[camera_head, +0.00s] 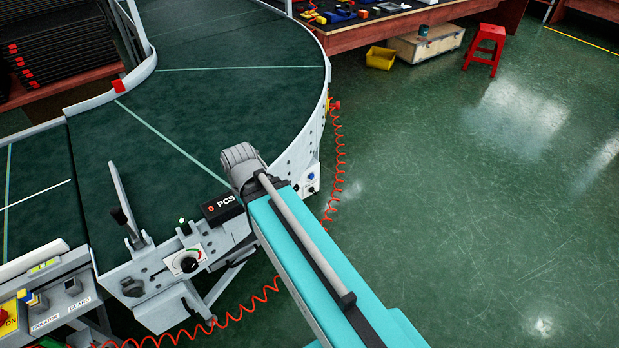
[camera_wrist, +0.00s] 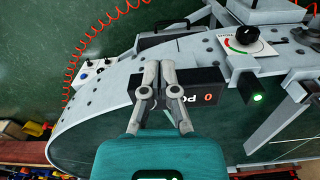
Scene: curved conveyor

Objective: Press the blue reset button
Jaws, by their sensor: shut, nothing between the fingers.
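A small blue button (camera_head: 311,177) shows on a white box (camera_head: 309,187) on the outer side of the curved conveyor, right of my arm in the head view. In the wrist view that white box (camera_wrist: 96,70) is at upper left, with a small blue spot (camera_wrist: 83,74) on it. My gripper (camera_wrist: 159,66) is shut and empty in the wrist view, in front of the black counter display (camera_wrist: 198,94). The blue button is to the left of the fingertips there, apart from them. In the head view my arm hides the gripper.
A dial panel (camera_head: 187,261) and the counter display (camera_head: 222,209) are on the conveyor's near side. A coiled red cable (camera_head: 337,150) hangs beside the white box. A yellow bin (camera_head: 380,58) and red stool (camera_head: 485,48) stand farther back. The green floor at right is clear.

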